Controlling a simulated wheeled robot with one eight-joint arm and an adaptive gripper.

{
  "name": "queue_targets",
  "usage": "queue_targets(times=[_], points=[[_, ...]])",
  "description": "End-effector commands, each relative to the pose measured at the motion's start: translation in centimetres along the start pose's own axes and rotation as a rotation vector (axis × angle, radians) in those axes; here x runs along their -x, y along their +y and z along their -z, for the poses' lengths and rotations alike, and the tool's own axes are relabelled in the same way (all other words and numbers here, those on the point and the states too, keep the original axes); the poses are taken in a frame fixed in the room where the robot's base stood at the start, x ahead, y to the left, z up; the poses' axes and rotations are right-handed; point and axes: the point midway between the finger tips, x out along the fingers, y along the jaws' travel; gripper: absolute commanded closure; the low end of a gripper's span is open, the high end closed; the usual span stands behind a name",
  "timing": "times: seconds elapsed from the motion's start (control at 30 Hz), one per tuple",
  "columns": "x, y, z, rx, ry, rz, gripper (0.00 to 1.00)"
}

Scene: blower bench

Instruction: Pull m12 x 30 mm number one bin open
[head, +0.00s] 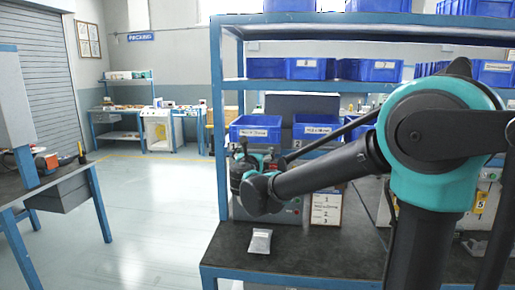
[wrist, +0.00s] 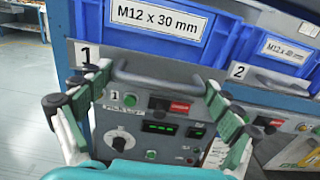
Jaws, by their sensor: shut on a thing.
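The number one bin (wrist: 225,40) is blue, with a white "M12 x 30 mm" label (wrist: 158,20) on its front. A grey strip below it carries a "1" tag (wrist: 86,55) and a grey bar handle (wrist: 150,80). My gripper (wrist: 160,83) is at this handle, with one green-padded finger near each end, shut on it. In the head view the bin (head: 254,132) is on the left of the bench rack, and my gripper (head: 252,170) is just below its front. How far out the bin stands is hard to tell.
The number two bin (wrist: 280,45) with its own handle is close on the right. Below the handle is a grey control panel (wrist: 150,135) with knobs and a green display. A silver packet (head: 260,241) and a numbered card (head: 326,209) are on the bench. The floor at left is clear.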

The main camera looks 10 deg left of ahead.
Motion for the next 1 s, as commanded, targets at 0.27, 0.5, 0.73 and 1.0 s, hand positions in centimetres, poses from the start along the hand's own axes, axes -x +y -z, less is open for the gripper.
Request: queue_targets(times=[0.27, 0.5, 0.73, 1.0], points=[[6.5, 0.1, 0.0, 0.000, 0.000, -0.004, 0.60], [8.9, 0.0, 0.0, 0.000, 0.000, -0.001, 0.60], [9.2, 0.0, 0.0, 0.000, 0.000, 0.001, 0.60], [9.2, 0.0, 0.0, 0.000, 0.000, 0.001, 0.00]])
